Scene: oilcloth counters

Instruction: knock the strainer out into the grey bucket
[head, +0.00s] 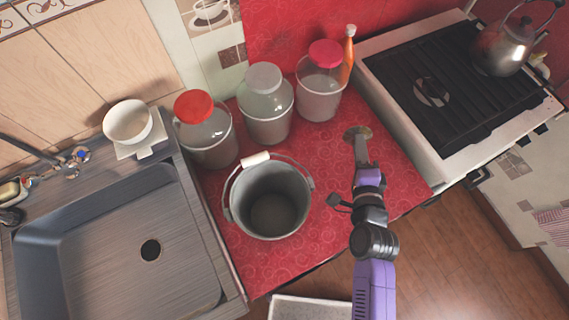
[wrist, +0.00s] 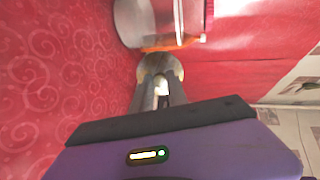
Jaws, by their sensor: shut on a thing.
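The grey bucket (head: 234,205) stands upright on the red counter, with its wire handle and white grip lying toward its back rim. I see only bare grey inside it. The strainer (head: 357,132), a small round brownish-metal thing, is held by my gripper (head: 361,160), to the right of the bucket and apart from it. In the wrist view the strainer (wrist: 160,66) shows beyond the fingers of my gripper (wrist: 162,90), which are shut on it. Its contents cannot be made out.
Several lidded jars, one with a red lid (head: 193,106), stand along the back wall with an orange bottle (head: 348,55). The sink (head: 100,250) lies left, a white bowl (head: 128,121) behind it. The stove (head: 450,90) stands right. The red counter (head: 325,185) is clear between bucket and gripper.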

